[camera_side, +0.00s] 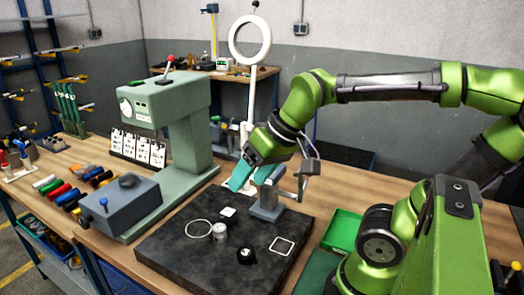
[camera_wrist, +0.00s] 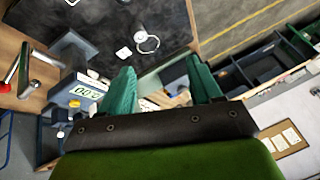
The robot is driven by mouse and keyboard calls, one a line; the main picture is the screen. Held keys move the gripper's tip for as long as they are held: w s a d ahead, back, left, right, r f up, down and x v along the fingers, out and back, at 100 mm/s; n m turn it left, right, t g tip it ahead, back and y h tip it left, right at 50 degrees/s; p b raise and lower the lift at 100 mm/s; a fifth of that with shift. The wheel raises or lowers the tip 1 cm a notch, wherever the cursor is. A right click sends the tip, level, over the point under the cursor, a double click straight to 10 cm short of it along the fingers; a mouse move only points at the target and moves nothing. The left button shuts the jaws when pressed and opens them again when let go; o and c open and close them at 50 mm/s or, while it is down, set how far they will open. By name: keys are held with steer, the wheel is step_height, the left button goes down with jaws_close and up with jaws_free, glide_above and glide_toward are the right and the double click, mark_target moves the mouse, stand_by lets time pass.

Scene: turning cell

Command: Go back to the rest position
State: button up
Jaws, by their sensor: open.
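My gripper (camera_side: 254,177) has teal fingers and hangs over the back part of the dark surface plate (camera_side: 190,255). It is close to the grey-blue stand (camera_side: 268,207) on the plate, and in the side view it partly overlaps it. I cannot tell whether they touch. In the wrist view my gripper (camera_wrist: 163,85) shows its two fingers well apart, with nothing between them. A small device with a lit number display (camera_wrist: 89,92) lies to the left of the fingers there.
The plate carries a ring (camera_side: 198,229), a metal cylinder (camera_side: 219,232), a black tape-measure-like item (camera_side: 246,254) and a square frame (camera_side: 282,246). A green press-like machine (camera_side: 168,110) stands left. A ring lamp (camera_side: 250,18) rises behind my gripper. A green tray (camera_side: 343,229) lies right.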

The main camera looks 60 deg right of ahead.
steer(key=shift+s+a+f+m+t, duration=0.15)
steer(key=shift+s+f+t, duration=0.15)
steer(key=shift+s, duration=0.2)
steer(key=shift+s+a+f+m+t, duration=0.15)
steer(key=shift+s+t, duration=0.25)
steer(key=shift+s, duration=0.05)
